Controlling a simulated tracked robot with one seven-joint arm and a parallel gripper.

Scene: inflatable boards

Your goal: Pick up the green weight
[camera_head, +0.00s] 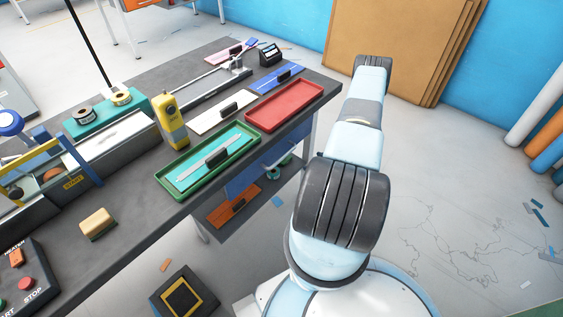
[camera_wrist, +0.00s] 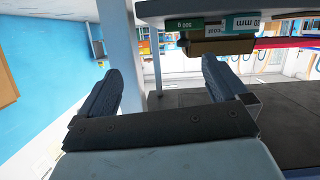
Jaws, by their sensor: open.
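In the wrist view, a green block (camera_wrist: 187,25) with a label that seems to read 500 g is at the top, beyond my gripper. It may be the green weight; I cannot tell its full shape, as a tan piece and a teal piece lie against it. My gripper (camera_wrist: 168,82) is open, with its two dark fingers wide apart and nothing between them. The green block is apart from the fingers, above the right one in the picture. My gripper is out of sight in the head view, and I cannot make out a green weight there.
In the head view, a dark table (camera_head: 135,259) holds a green tray (camera_head: 185,192), a red tray (camera_head: 318,92), a yellow meter (camera_head: 169,118) and a tan block (camera_head: 97,222). Tan boards (camera_head: 395,40) lean at the wall.

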